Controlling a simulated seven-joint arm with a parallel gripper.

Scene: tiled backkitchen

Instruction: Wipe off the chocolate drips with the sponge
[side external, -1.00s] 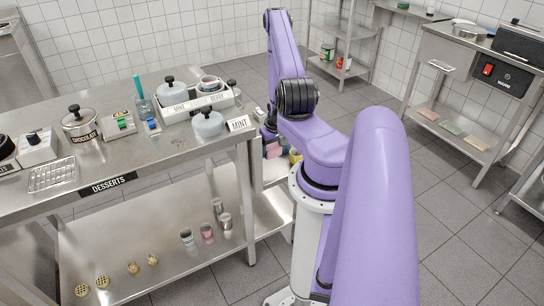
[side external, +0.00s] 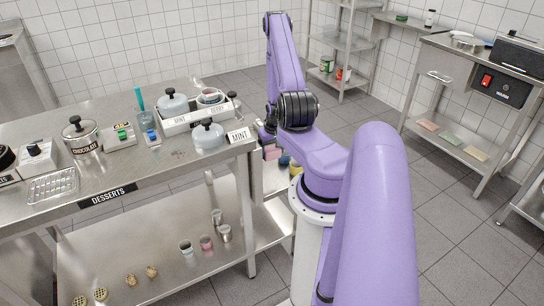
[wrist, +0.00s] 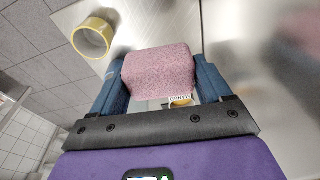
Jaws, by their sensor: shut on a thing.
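My gripper (wrist: 158,85) has blue fingers shut on a pink sponge (wrist: 158,72) in the wrist view. The sponge fills the space between them and looks dry and plain on the face I see. In the side external view the gripper end is mostly hidden behind my arm, beside the right end of the dessert counter (side external: 150,175). A pink patch (side external: 271,153) there may be the sponge. Small faint dark marks (side external: 180,153) lie on the countertop near its front; I cannot tell if they are chocolate. The pot labelled chocolate (side external: 80,135) stands at the left.
A yellow ring-shaped cup (wrist: 92,38) is left of the sponge in the wrist view. A small label (wrist: 180,98) shows beneath the sponge. On the counter are a wire rack (side external: 52,186), a mint sign (side external: 238,135), a white tray (side external: 200,117) and lidded pots.

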